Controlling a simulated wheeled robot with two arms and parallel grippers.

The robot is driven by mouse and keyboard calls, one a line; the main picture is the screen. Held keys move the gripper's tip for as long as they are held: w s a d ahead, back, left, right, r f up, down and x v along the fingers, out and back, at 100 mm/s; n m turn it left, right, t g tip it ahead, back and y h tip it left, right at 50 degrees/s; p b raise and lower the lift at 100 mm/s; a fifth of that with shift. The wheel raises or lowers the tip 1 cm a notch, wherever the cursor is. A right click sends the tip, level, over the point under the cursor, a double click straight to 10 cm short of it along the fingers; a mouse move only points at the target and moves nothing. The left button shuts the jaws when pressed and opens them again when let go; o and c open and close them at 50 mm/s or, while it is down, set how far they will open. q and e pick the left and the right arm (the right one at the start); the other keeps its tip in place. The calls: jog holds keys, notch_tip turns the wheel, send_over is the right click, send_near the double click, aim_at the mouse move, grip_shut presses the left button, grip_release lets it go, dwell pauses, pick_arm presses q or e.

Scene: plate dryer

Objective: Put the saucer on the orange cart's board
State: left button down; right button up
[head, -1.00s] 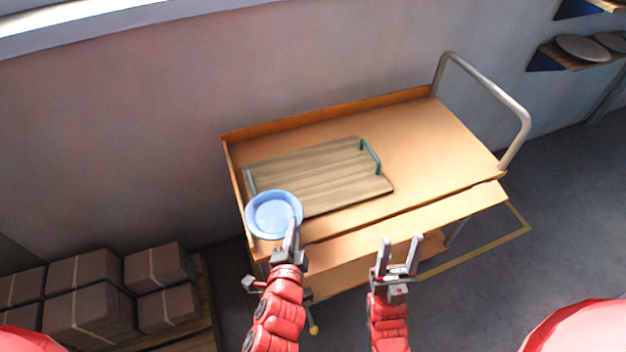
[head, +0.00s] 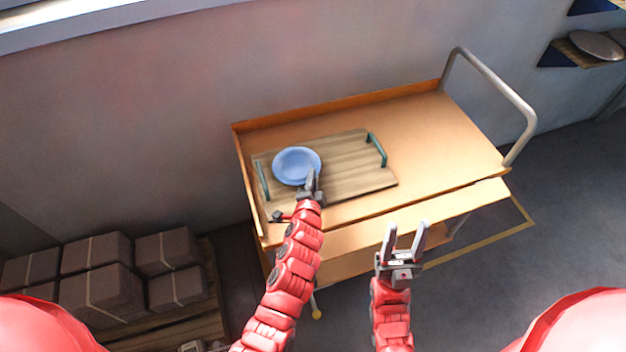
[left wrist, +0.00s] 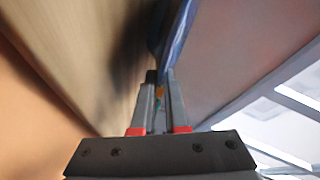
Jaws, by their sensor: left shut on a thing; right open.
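The blue saucer (head: 296,163) is over the left part of the wooden board (head: 345,160), which has a green handle at each end and lies on the orange cart (head: 430,135). My left gripper (head: 312,181) is shut on the saucer's near rim. In the left wrist view the saucer (left wrist: 178,35) shows edge-on at the fingertips (left wrist: 160,85), with the board's wood (left wrist: 80,50) beside it. I cannot tell whether the saucer touches the board. My right gripper (head: 404,240) is open and empty, in front of the cart's near edge.
The cart has a raised back edge and a grey push handle (head: 500,90) at the right. The cart top right of the board is clear. Brown boxes (head: 100,270) sit on a pallet at the lower left. A shelf with plates (head: 596,45) is at the upper right.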

pick_arm(q)
jog(key=shift+f, duration=0.5)
jog(key=c, duration=1.2)
grip_release()
jog(key=shift+s+r, duration=0.1)
